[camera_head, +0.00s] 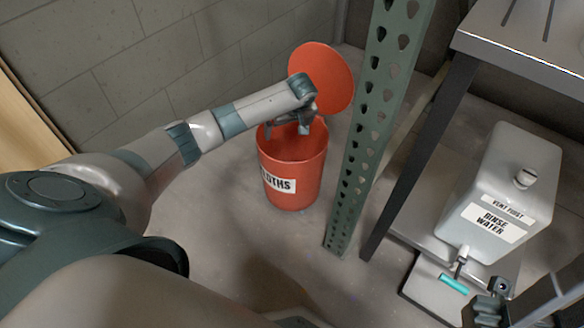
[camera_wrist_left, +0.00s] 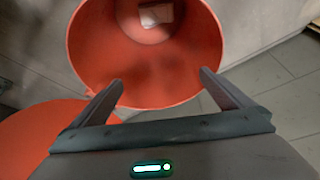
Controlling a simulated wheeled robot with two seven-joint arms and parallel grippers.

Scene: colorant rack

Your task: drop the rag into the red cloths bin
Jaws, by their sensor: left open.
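The red cloths bin (camera_head: 296,183) stands on the floor, with a white label partly reading "OTHS". Its round red lid (camera_head: 330,78) is tilted up at the back. My left gripper (camera_head: 303,125) is open and empty over the bin's mouth. In the left wrist view its two fingers (camera_wrist_left: 163,80) are spread apart, with the bin's red inside (camera_wrist_left: 145,62) beyond them. A pale piece (camera_wrist_left: 155,18) that looks like the rag lies inside the bin, at its bottom. The head view does not show it. My right gripper seems to show partly at the lower right (camera_head: 492,300); its jaws are unclear.
A green perforated post (camera_head: 375,120) rises just right of the bin. Beyond it are a dark-legged metal table (camera_head: 520,45) and a grey "RINSE WATER" container (camera_head: 505,185) above a tray with a teal bar (camera_head: 454,285). A block wall stands behind; floor in front is clear.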

